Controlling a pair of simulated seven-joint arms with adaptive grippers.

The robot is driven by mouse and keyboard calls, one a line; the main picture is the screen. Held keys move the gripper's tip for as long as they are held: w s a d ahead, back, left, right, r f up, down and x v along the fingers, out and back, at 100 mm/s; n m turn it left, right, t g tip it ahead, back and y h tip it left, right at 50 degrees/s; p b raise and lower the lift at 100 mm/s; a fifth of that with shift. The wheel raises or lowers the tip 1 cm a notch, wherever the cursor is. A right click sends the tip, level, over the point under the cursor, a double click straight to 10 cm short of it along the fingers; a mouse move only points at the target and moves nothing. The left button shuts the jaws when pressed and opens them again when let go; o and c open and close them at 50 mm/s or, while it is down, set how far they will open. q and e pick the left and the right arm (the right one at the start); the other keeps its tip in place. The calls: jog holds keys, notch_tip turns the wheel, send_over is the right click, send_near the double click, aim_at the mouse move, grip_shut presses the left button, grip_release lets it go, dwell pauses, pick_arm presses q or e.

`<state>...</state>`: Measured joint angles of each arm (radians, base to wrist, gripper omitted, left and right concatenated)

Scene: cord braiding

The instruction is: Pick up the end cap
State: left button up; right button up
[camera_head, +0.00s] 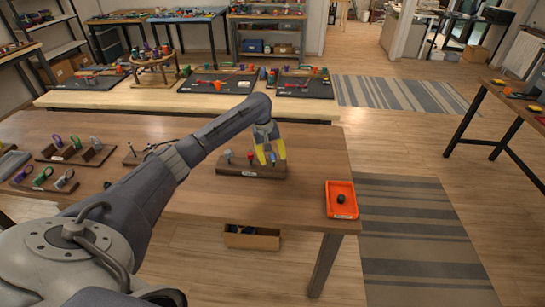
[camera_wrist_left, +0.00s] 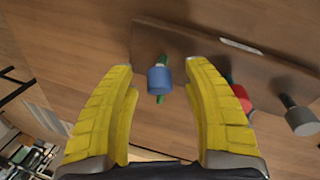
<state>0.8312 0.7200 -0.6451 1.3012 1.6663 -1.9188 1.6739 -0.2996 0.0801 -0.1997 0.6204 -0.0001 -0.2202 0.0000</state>
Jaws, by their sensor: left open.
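A small blue cylindrical cap (camera_wrist_left: 159,80) with a green stem is in the left wrist view, between my left gripper's yellow fingers and beyond them. A red cap (camera_wrist_left: 242,97) and a grey cap (camera_wrist_left: 302,121) are to its right. The wooden rack (camera_head: 252,171) holding these pieces is on the brown table in the head view. My left gripper (camera_head: 271,161) is over the right part of this rack, open, with its fingers pointing down. The fingers appear apart from the blue cap on both sides. My right gripper is not in view.
An orange tray (camera_head: 341,213) with a small black piece (camera_head: 341,198) is at the table's right end. Wooden racks with coloured loops (camera_head: 76,150) are at the left. A long table (camera_head: 170,103) with black mats is behind.

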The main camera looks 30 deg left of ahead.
pick_arm(q)
jog(key=shift+o, duration=0.2)
jog(key=c, duration=1)
jog(key=shift+c, duration=0.3)
jog(key=shift+r, duration=0.1)
grip_shut()
notch_tip(320, 180, up, 20)
